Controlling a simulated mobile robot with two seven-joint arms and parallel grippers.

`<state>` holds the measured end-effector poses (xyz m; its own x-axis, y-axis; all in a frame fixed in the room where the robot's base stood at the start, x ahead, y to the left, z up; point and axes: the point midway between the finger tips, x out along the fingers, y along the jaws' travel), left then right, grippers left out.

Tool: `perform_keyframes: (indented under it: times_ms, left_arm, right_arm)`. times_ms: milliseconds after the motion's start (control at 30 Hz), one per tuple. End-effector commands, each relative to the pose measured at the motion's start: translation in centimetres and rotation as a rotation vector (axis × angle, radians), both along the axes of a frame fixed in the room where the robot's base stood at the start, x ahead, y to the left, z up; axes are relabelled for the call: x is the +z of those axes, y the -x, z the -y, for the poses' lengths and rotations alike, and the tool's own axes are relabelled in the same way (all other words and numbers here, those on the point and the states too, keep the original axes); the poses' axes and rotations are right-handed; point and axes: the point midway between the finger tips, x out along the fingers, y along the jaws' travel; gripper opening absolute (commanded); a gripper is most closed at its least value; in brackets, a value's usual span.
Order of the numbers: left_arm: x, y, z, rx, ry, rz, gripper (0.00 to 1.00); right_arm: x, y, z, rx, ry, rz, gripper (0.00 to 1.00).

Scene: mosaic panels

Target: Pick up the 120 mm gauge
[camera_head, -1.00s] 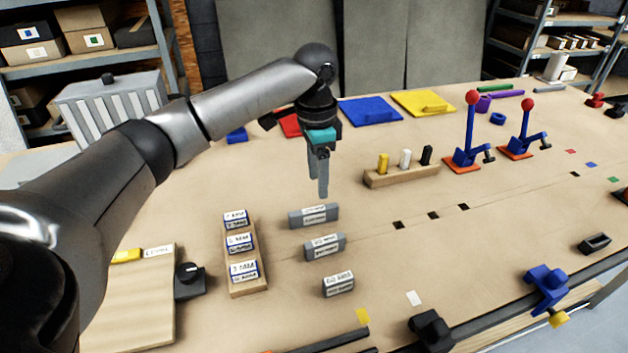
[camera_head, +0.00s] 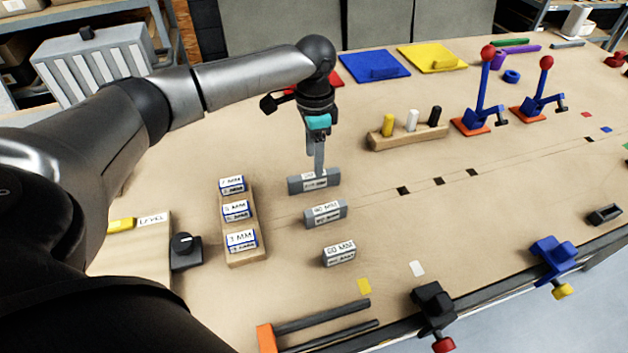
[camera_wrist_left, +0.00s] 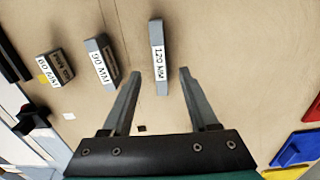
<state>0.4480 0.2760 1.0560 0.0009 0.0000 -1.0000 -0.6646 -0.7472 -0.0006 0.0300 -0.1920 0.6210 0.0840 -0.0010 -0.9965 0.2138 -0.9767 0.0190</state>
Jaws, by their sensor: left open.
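The 120 mm gauge (camera_head: 300,186) is a long grey block with a white label, lying at the back of a column of three grey gauges. In the left wrist view the 120 mm gauge (camera_wrist_left: 158,58) shows between and beyond the two fingertips. My left gripper (camera_head: 316,172) is open and points down at this gauge, its fingers overlapping it in the head view. Contact cannot be told. My right gripper is not in view.
The 90 mm gauge (camera_head: 325,214) and 60 mm gauge (camera_head: 339,254) lie in front. A wooden rack (camera_head: 247,257) with labelled blocks stands to the left. A peg holder (camera_head: 388,142) stands at the right, with bare table between it and the gauges.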

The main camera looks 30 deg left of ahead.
Motion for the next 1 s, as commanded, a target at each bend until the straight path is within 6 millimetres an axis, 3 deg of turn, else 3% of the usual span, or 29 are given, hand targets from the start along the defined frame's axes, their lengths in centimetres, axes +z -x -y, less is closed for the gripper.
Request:
perform_keyframes:
  times_ms: [300,633,1000]
  left_arm:
    - [-4.4,0.2,0.0,0.000,-0.001,-0.002,0.60]
    - [-5.1,0.2,0.0,-0.001,-0.001,-0.001,0.59]
    - [-5.0,0.2,0.0,0.000,-0.001,-0.001,0.17]
  right_arm:
    - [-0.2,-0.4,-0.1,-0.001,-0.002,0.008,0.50]
    - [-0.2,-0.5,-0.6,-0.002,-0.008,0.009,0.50]
    - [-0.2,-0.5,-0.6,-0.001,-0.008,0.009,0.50]
